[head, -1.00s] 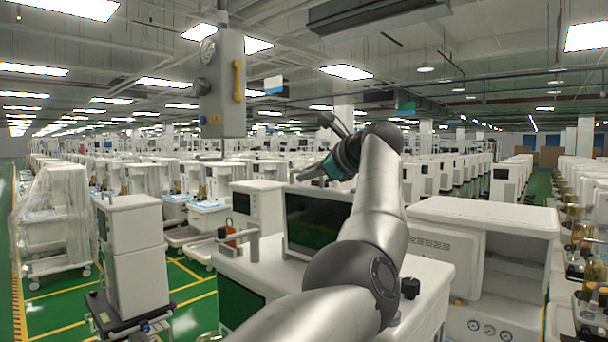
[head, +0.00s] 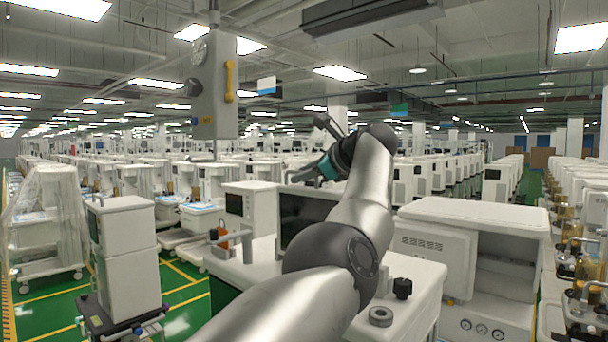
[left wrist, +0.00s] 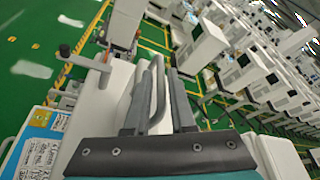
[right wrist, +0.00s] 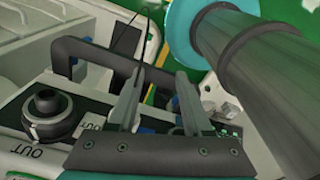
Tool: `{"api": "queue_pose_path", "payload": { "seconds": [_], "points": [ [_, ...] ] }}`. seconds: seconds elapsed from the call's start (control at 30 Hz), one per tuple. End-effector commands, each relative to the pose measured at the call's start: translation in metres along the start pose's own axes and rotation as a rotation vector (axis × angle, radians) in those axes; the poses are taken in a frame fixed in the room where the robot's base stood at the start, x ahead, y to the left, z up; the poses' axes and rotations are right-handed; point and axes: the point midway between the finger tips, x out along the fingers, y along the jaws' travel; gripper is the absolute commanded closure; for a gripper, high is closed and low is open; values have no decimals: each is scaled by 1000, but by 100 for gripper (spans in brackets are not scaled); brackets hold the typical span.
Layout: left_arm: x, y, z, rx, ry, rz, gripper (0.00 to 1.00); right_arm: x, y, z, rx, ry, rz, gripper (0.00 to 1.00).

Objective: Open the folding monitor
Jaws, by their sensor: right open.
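The folding monitor (head: 300,218) shows in the head view as a dark screen with a white frame on the white cart's top. My left arm hides its right part. My left gripper (head: 318,172) is at the monitor's upper side. In the left wrist view, a grey looped bar (left wrist: 156,95) lies between the fingers of my left gripper (left wrist: 157,68). Whether they press on it I cannot tell. My right gripper (right wrist: 158,75) is open, with a dark handle bar (right wrist: 105,58) close behind its fingers. The right gripper is not seen in the head view.
A black knob (head: 402,288) and a grey ring (head: 380,316) are on the cart top. A white cart with an open bay (head: 505,285) stands to the right. A white cabinet (head: 127,255) stands at left, with green floor between.

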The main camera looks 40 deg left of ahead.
Motion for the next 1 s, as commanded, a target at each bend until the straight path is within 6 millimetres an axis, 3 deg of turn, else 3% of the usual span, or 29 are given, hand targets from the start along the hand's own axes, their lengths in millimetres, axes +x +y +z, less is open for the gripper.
{"api": "queue_pose_path", "payload": {
  "seconds": [0.37, 0.47, 0.7, 1.0],
  "points": [
    [-9, 0, -2, 0, 1, -4, 75, 5, 0, 0, 0, 0, 0, 50],
    [-24, 0, -3, -1, 2, -7, 75, 12, 0, 1, 0, 0, 0, 50],
    [-82, 0, -2, -1, 3, -7, 75, 26, -1, 2, 0, 0, 0, 50],
    [-139, -1, 0, 2, 1, -4, 75, 28, -1, 2, -1, 1, -1, 50]
  ]
}}
